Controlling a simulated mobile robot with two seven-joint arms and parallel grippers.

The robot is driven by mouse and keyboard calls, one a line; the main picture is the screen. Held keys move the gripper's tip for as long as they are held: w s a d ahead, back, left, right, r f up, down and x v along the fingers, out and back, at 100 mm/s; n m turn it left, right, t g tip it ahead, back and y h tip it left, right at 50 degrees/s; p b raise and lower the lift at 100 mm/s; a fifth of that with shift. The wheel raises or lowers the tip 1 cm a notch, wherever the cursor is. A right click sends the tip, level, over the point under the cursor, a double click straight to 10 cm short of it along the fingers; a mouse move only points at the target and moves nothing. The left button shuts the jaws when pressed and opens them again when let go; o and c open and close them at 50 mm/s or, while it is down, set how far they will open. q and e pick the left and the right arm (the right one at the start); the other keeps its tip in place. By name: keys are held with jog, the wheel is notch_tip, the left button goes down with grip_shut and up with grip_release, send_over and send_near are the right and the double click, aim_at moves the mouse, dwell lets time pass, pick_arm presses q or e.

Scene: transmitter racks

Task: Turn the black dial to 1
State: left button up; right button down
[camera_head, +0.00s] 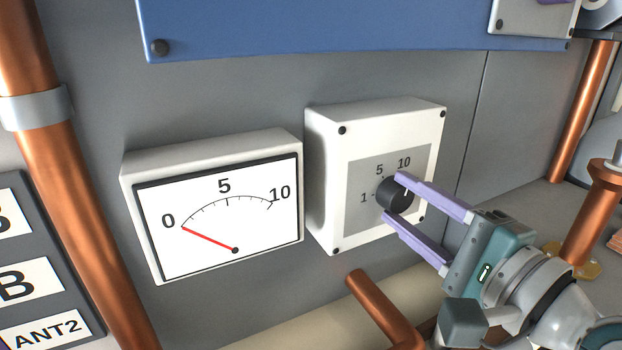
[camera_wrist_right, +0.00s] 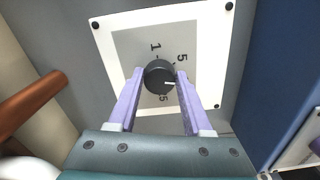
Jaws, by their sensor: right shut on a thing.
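The black dial (camera_head: 397,195) sits on a grey plate on the front of a white wall box (camera_head: 325,190). The labels 1, 5 and 10 stand around it; part of the scale is hidden by my gripper. My right gripper (camera_head: 394,198) is shut on the dial, one purple finger on each side. In the right wrist view the dial (camera_wrist_right: 160,77) lies between the fingertips (camera_wrist_right: 160,74). Its white mark points right in that view, away from the 1 at the upper left. My left gripper is not in view.
A white meter (camera_head: 230,210) hangs left of the box, its red needle at 0. Copper pipes run at the far left (camera_head: 75,170), below the box (camera_head: 385,310) and at the right (camera_head: 590,215). A blue panel (camera_head: 330,25) is above.

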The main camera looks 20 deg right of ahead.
jog(key=n+p, duration=0.1)
jog(key=n, duration=0.4)
jog(key=shift+n+p, duration=0.3)
jog(key=n+p, duration=0.1)
jog(key=n, duration=0.4)
jog(key=shift+f, duration=0.1)
jog(key=n+p, duration=0.1)
jog(key=n, duration=0.4)
jog(key=shift+d+n+p, duration=0.15)
jog(key=shift+n+p, duration=0.2)
jog(key=shift+n, duration=0.05)
jog(key=shift+f+n+p, duration=0.15)
jog(key=shift+n+p, duration=0.15)
jog(key=shift+n, duration=1.7)
jog(key=shift+c, duration=1.6)
grip_release()
